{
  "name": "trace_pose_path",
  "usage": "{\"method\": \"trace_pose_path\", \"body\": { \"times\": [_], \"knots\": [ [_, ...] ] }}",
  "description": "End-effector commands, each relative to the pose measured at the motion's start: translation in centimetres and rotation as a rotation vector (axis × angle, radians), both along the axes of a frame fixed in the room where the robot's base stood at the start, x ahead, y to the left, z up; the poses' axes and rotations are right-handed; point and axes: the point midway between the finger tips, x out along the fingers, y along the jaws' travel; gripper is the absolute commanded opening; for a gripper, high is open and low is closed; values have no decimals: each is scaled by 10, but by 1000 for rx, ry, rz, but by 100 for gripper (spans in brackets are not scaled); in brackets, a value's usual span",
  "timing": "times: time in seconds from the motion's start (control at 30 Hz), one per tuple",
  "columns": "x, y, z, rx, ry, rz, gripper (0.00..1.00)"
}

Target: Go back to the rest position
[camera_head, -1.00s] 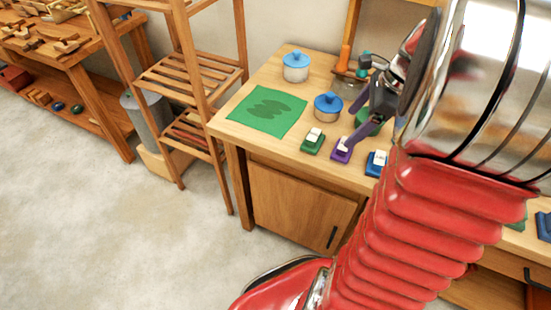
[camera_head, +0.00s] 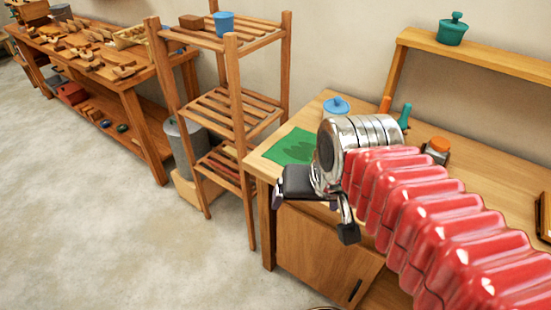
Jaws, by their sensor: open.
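My gripper (camera_head: 313,216) hangs in front of the left part of the wooden workbench (camera_head: 490,110), at the end of my red-sleeved arm. Its dark fingers are apart, and I see nothing held between them. Behind it a green mat (camera_head: 290,148) lies on the bench top, partly hidden by my wrist. A blue-lidded pot (camera_head: 337,105) stands at the back of the bench. My arm hides much of the bench's front area.
A slatted wooden shelf (camera_head: 240,100) stands left of the bench, with a blue cup (camera_head: 224,24) on top. A long table (camera_head: 110,55) with wooden pieces is further left. A teal pot (camera_head: 452,30) stands on the raised shelf. The floor (camera_head: 100,230) at left is clear.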

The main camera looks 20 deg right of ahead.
Motion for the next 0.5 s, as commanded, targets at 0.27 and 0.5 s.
{"method": "trace_pose_path", "body": {
  "times": [0.27, 0.5],
  "knots": [
    [-17, 21, 0, -116, -57, 245, 84],
    [-17, 21, 0, -118, -57, 246, 84]
  ]
}}
